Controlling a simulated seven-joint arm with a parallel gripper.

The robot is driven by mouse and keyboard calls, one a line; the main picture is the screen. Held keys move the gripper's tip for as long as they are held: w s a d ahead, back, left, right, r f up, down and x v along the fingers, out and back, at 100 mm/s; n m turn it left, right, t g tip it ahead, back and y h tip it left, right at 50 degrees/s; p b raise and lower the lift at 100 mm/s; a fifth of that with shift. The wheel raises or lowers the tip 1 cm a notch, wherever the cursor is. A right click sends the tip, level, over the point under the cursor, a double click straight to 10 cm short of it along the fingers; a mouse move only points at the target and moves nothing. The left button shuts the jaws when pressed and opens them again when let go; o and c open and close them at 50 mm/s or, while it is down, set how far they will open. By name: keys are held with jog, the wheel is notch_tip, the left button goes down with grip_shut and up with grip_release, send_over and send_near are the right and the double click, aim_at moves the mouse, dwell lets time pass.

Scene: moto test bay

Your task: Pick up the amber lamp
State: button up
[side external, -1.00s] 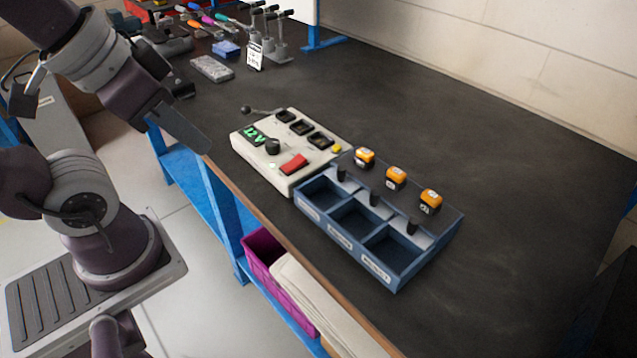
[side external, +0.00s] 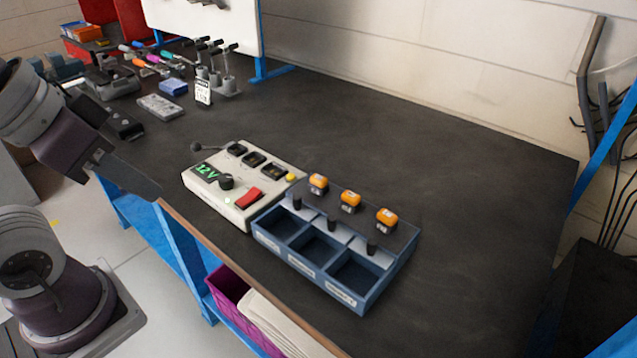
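Three small amber-capped lamps stand in a row on the back ledge of a blue tray (side external: 310,277): a left one (side external: 318,182), a middle one (side external: 350,200) and a right one (side external: 386,217). Their lower parts are dark with pale marks. My gripper (side external: 145,188) is at the left, over the bench's front edge, apart from the lamps and to the left of the tester. It shows as a dark flat shape seen side-on, so its opening cannot be told. I see nothing held in it.
A white tester (side external: 228,211) with a "12 V" display, black knob, red switch, small yellow light and side lever adjoins the tray. The tray has three front compartments and dark pegs. Tools and small boxes lie at the back left. The bench (side external: 480,190) is clear at right.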

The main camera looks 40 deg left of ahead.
jog(key=o, duration=0.6)
jog(key=n+g, duration=0.6)
jog(key=n, duration=1.3)
send_over(319, 177)
jog(key=a, duration=0.1)
jog(key=f, duration=0.6)
jog(key=shift+s+f, duration=0.3)
jog(key=shift+f, duration=0.05)
jog(key=f, duration=0.4)
jog(key=d+f, duration=0.1)
jog(key=f, duration=0.2)
jog(key=shift+w, duration=0.25)
